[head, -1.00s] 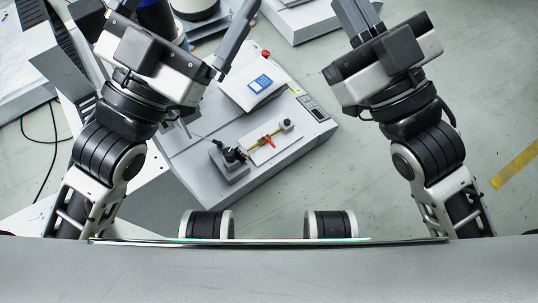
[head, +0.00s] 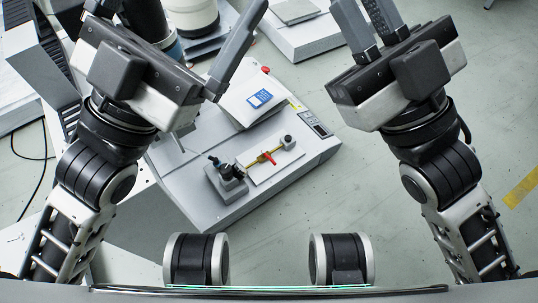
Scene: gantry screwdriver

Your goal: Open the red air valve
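The red air valve is a small red handle (head: 269,157) on a brass pipe (head: 255,161). It sits on a white plate (head: 290,162) on top of the grey machine (head: 205,208), in the middle of the head view. The handle looks set across the pipe. My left gripper (head: 165,30) is up and left of the valve, apart from it, with its fingers spread and nothing seen between them. My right gripper (head: 362,18) is up and right of the valve, well clear of it. Its two fingers show apart, with nothing seen between them.
A tilted panel with a blue screen (head: 260,98) and a red button (head: 265,70) stand behind the valve. A dark fitting on a grey block (head: 227,178) stands left of it. Another grey machine (head: 300,35) is behind. Floor to the right is free.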

